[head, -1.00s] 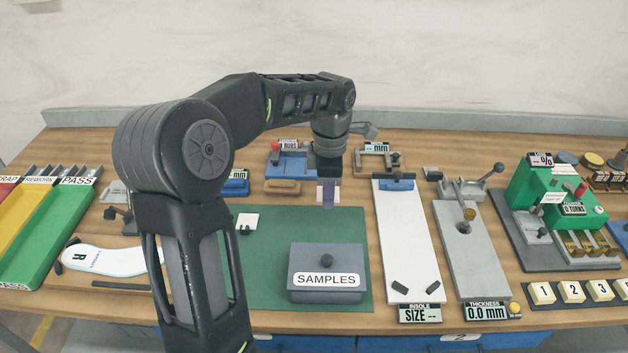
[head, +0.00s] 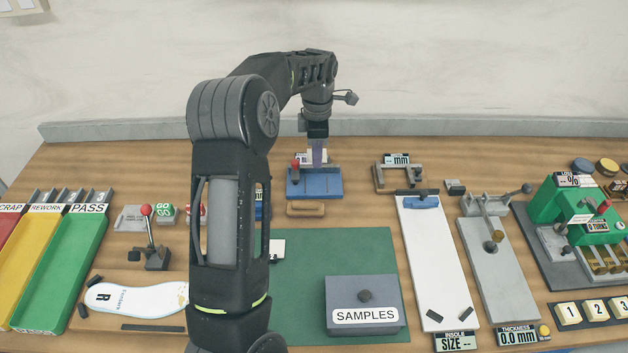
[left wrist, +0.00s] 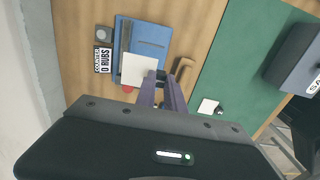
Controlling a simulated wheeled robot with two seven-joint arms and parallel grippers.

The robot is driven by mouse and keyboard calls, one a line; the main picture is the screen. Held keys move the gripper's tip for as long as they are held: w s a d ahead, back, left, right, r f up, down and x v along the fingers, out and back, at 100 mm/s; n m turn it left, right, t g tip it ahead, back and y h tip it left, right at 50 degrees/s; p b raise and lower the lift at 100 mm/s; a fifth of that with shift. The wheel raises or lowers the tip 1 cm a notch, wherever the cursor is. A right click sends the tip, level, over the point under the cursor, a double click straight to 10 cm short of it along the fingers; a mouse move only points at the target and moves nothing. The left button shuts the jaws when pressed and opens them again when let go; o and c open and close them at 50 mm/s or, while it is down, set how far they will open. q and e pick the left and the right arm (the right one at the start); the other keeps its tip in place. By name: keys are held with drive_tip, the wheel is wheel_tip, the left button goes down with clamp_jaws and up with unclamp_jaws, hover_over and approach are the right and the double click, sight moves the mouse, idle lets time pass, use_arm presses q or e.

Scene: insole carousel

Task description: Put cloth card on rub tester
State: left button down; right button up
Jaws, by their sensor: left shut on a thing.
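The rub tester (head: 328,188) is a blue base with a red-topped knob (head: 295,163), at the back middle of the bench. My left gripper (head: 317,163) points down above its rear part. In the left wrist view, the gripper (left wrist: 157,92) is shut on a white square card (left wrist: 138,69), taken to be the cloth card. The card overlaps the tester's blue plate (left wrist: 150,38) there; whether it touches is unclear. The card is hard to make out in the head view. My right gripper is not in view.
A wooden-looking block (head: 305,208) lies in front of the tester. Another white piece (head: 277,249) lies on the green mat (head: 340,255), near the grey SAMPLES box (head: 363,293). A small gauge frame (head: 399,175) stands right of the tester.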

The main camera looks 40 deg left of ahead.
use_arm(q)
drive_tip(key=shift+a+f, duration=0.1)
drive_tip(key=shift+f, duration=0.35)
hover_over(316, 192)
wheel_tip(316, 192, down, 4)
drive_tip(key=shift+f, duration=0.15)
drive_tip(key=shift+f+b, duration=1.15)
drive_tip(key=shift+f, duration=1.3)
drive_tip(key=shift+f, duration=0.25)
drive_tip(key=c, duration=1.4)
unclamp_jaws()
drive_tip(key=shift+r, duration=0.1)
drive_tip(key=shift+c, duration=0.2)
drive_tip(key=shift+r, duration=0.1)
